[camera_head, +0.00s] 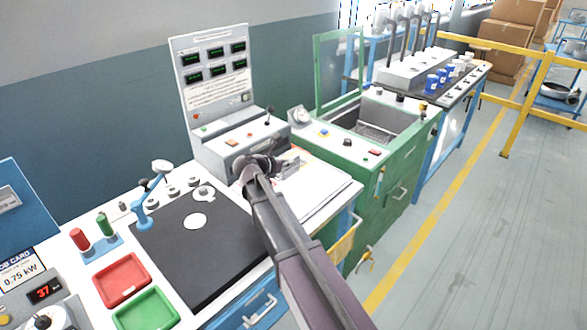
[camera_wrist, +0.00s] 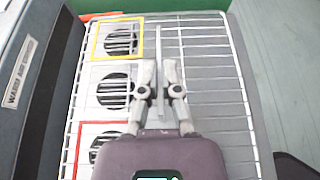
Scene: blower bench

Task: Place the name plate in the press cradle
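In the wrist view my gripper (camera_wrist: 160,75) points down over a white wire rack. A thin grey strip (camera_wrist: 159,45) stands edge-on between its two fingers; it looks like the name plate, with its face hidden from this angle. The fingers close in on both sides of it. In the head view my gripper (camera_head: 283,167) is above the white worktop right of the black mat, and a small light grey piece shows at its end. I cannot make out the press cradle for certain; a small blue lever device (camera_head: 140,215) stands at the mat's left edge.
The wire rack (camera_wrist: 238,75) lies over a panel with dark round fan marks, one framed yellow, one red. A control console (camera_head: 240,140) stands behind my gripper. The green cabinet (camera_head: 385,165) is to the right. Red (camera_head: 121,279) and green (camera_head: 146,312) trays sit front left.

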